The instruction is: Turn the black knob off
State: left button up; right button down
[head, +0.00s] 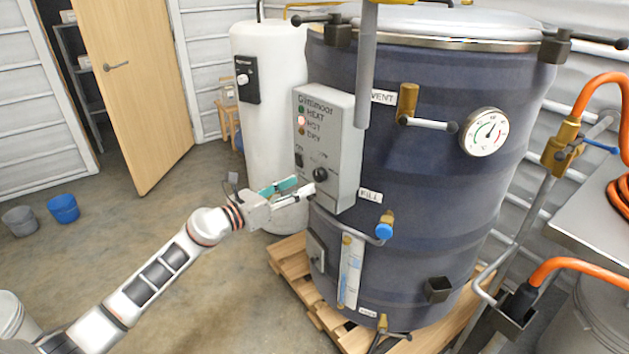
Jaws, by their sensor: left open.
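The black knob (320,174) is on the lower front of a grey control box (343,120) fixed to the large dark blue tank. The box is marked HEAT, HOT and DRY beside small lamps, and the middle lamp glows red. A small black switch (299,160) sits left of the knob. My left gripper (308,187) comes in from the left with its fingers apart, just below and left of the knob. It holds nothing that I can see. Whether a fingertip touches the box is unclear. My right gripper is not in view.
The blue tank (430,190) stands on a wooden pallet (290,262). A blue valve (384,230) and pipe lie right of the gripper. A white tank (262,130) stands behind. Orange hoses (590,92) and a metal table are at right.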

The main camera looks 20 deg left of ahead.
aim_at(317, 177)
pick_arm(q)
jog(key=shift+x, duration=2.7)
jog(key=c, duration=1.1)
